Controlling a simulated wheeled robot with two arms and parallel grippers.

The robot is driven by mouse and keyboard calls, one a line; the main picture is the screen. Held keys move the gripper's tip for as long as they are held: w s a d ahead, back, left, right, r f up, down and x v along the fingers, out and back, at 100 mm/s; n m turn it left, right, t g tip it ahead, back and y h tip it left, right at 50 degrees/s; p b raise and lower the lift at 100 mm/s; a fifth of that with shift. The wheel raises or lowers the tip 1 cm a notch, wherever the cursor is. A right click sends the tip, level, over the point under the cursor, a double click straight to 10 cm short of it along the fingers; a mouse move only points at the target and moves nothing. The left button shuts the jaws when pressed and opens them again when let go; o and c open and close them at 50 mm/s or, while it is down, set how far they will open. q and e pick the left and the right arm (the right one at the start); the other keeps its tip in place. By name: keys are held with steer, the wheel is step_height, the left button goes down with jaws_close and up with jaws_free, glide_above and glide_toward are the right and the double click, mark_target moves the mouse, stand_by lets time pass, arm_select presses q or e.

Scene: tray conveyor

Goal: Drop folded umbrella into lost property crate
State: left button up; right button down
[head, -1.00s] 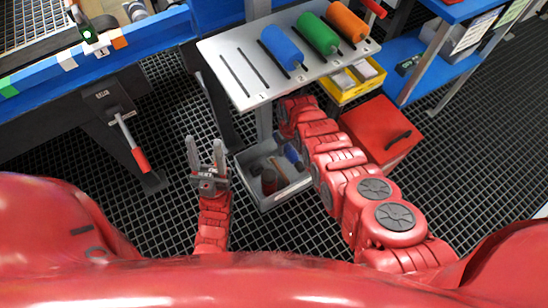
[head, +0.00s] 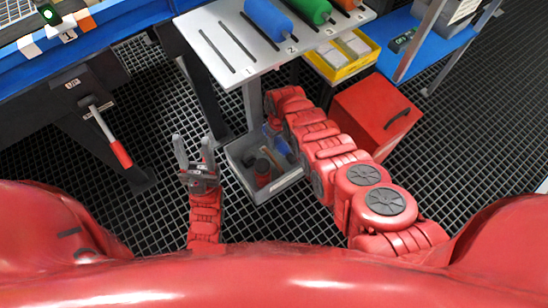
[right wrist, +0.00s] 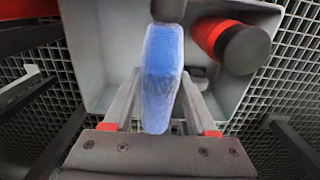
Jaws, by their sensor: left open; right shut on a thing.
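The blue folded umbrella (right wrist: 160,75) is held upright between the two fingers of my right gripper (right wrist: 158,95) in the right wrist view. The grey crate (right wrist: 100,60) lies beneath it, and the umbrella's far end is over the crate's interior. In the head view the crate (head: 281,188) stands on the floor under the slotted shelf. My right gripper is mostly hidden behind its own arm there; a bit of blue (head: 271,128) shows at the crate's back. My left gripper (head: 193,145) is open and empty, left of the crate.
A red flask with a dark cap (right wrist: 222,42) lies in the crate. A slotted shelf (head: 228,38) with coloured rollers overhangs it. A red box (head: 372,118) stands to the right, a yellow bin (head: 345,68) behind it. A lever (head: 118,150) hangs on the left.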

steer(key=shift+c, duration=0.6)
jaws_free()
step_height(320, 180, up, 6)
steer(key=p, duration=0.5)
steer(key=shift+r, duration=0.15)
step_height(320, 180, up, 11)
steer(key=p, duration=0.3)
